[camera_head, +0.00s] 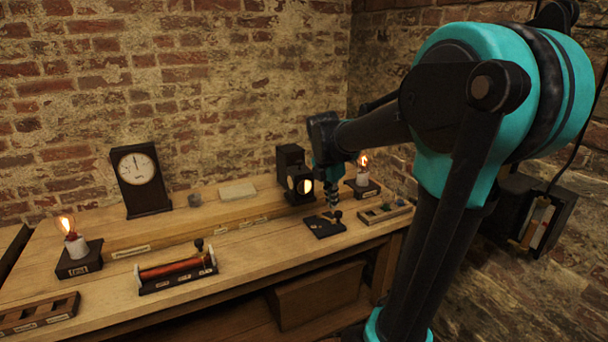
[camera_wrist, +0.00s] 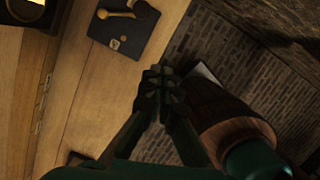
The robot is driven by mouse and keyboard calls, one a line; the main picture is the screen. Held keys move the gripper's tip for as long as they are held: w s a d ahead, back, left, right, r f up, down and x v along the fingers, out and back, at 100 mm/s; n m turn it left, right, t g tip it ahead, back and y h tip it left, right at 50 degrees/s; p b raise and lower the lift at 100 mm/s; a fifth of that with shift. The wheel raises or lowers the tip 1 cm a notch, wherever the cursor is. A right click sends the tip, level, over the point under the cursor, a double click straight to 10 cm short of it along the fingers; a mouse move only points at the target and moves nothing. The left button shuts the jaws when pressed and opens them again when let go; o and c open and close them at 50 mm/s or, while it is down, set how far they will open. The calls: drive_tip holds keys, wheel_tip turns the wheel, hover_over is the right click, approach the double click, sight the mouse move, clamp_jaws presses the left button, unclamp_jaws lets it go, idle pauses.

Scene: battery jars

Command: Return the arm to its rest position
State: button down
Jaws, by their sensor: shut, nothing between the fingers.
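My gripper (camera_head: 333,203) hangs from the end of my teal and black arm, over the right part of the wooden bench (camera_head: 240,252) in the head view. In the wrist view my gripper (camera_wrist: 163,88) has its fingertips together, with nothing between them. A dark board with a brass lever (camera_head: 325,224) lies on the bench below and close to it. The same board also shows at the top of the wrist view (camera_wrist: 122,32), apart from the fingertips.
A lit bulb on a dark base (camera_head: 363,183) and a small compartment tray (camera_head: 385,212) stand right of my gripper. A black lamp box (camera_head: 291,168) stands behind it. A dial clock (camera_head: 140,180), coil (camera_head: 175,272) and second lit bulb (camera_head: 75,245) are further left.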

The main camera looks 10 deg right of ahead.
drive_tip(key=s+f+m+t+y, duration=0.2)
drive_tip(key=s+f+m, duration=1.3)
drive_tip(key=m, duration=0.9)
drive_tip(key=shift+s+a+m, duration=0.3)
drive_tip(key=shift+s+a, duration=0.1)
drive_tip(key=shift+s, duration=0.85)
